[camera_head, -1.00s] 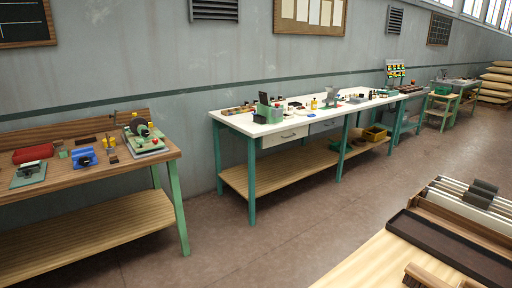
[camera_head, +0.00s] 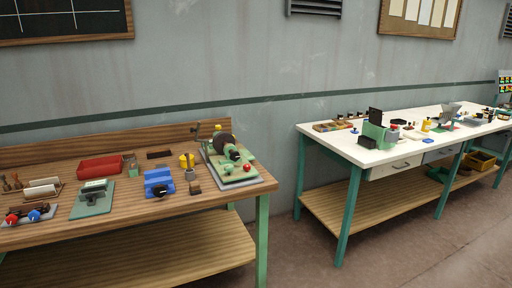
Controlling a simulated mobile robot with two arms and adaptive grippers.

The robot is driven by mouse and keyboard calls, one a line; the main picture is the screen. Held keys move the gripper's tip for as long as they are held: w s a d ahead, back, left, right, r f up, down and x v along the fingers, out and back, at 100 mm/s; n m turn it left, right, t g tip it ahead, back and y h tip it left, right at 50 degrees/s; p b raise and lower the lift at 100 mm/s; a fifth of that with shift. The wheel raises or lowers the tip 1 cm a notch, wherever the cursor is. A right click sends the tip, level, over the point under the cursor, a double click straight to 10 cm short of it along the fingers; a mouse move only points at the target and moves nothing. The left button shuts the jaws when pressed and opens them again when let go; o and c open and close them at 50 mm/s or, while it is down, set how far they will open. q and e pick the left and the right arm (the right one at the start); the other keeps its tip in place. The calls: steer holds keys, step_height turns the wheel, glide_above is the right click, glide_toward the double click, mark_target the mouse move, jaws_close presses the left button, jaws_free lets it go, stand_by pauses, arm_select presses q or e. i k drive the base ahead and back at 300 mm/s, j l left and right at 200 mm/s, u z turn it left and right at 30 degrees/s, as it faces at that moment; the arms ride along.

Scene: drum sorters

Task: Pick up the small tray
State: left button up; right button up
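No single thing stands out clearly as the small tray. A red, shallow, open-looking tray (camera_head: 100,167) sits at the back of the wooden workbench (camera_head: 130,212) on the left. A small grey plate or tray (camera_head: 42,218) holding red and blue pieces lies at the bench's left front edge. A small brown tray with coloured contents (camera_head: 333,127) lies at the near left end of the white table. Neither of my grippers is in view.
A green tool plate (camera_head: 92,201), a blue vise (camera_head: 158,183) and a green-based grinder (camera_head: 228,162) stand on the wooden bench. The white-topped table (camera_head: 392,154) holds several small items. Floor (camera_head: 300,262) shows between the benches.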

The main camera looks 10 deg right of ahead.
mark_target(399, 121)
steer(key=i+l+z, duration=0.1)
steer(key=i+z, duration=0.9)
steer(key=z, duration=0.15)
steer(key=i+j+z, duration=0.2)
steer(key=z, duration=0.15)
steer(key=i+l+z, duration=0.3)
steer(key=i+z, duration=0.2)
steer(key=i, duration=0.5)
steer(key=i+j+z, duration=0.1)
steer(key=i+z, duration=0.35)
steer(key=i, duration=0.5)
